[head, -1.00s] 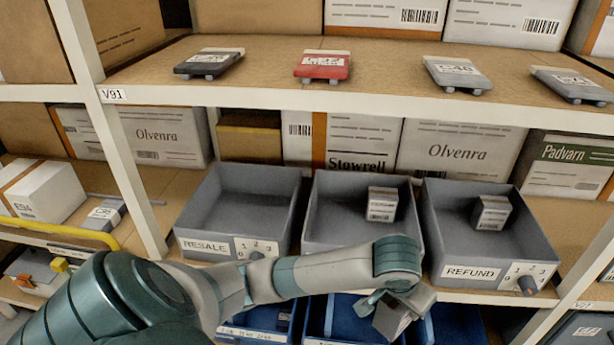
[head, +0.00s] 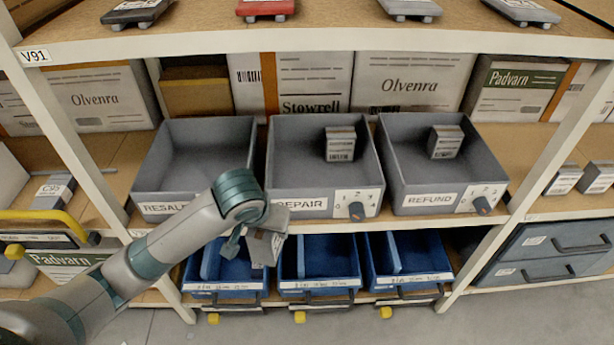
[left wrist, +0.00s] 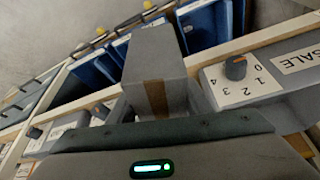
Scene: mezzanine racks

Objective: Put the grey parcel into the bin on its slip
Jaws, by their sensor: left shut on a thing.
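My left gripper (head: 248,232) is shut on the grey parcel (head: 266,248), held in front of the shelf edge, below the resale and repair bin fronts. The left wrist view shows the parcel (left wrist: 155,62) with a brown tape strip. I cannot read its slip. Three grey bins stand on the middle shelf: resale bin (head: 145,178), repair bin (head: 272,160) and refund bin (head: 490,160). The resale bin looks empty; the other two each hold a small grey box, (head: 340,144) and (head: 445,141). My arm hides part of the resale front. My right gripper is not in view.
Blue bins (head: 320,285) stand on the shelf below. A rack upright (head: 75,150) stands left of the grey bins, another (head: 560,140) right. The upper shelf edge (head: 300,42) runs above them, with several flat devices on it. Bare floor (head: 400,328) shows in front.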

